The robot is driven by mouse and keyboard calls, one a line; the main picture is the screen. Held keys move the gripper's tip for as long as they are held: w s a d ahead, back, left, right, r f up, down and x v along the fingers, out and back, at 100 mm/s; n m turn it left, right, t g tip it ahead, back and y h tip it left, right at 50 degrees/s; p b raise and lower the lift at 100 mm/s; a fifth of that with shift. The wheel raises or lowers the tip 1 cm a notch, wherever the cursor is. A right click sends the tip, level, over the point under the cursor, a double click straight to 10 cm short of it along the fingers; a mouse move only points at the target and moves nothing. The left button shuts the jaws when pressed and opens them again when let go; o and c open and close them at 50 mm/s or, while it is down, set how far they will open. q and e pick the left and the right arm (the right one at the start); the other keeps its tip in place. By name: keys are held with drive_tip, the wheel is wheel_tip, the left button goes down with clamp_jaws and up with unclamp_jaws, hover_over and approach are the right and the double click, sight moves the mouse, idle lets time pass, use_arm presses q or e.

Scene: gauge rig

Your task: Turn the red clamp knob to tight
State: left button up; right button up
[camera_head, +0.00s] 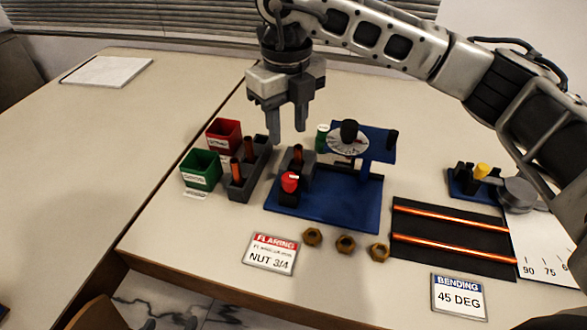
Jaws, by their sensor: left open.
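The red clamp knob (290,182) sits on a dark block at the front left of the blue flaring rig (340,205). A small pale mark shows on its top; whether it is tight or loose cannot be told. My right gripper (288,138) comes in on an arm from the right and points down, behind and above the knob, clear of it. Its two fingers are apart with nothing between them. My left gripper is not in view.
A round dial (348,141) with a black knob stands on the rig. A dark tube holder (246,178), green bin (200,168) and red bin (223,134) stand left. Brass nuts (345,243) and a flaring card (271,254) lie in front. The left tabletop is mostly free.

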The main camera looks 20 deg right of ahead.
sight(290, 177)
wheel_tip(290, 177, down, 12)
drive_tip(key=shift+d+r+p, duration=0.1)
drive_tip(key=shift+p, duration=0.25)
drive_tip(key=shift+c, duration=0.3)
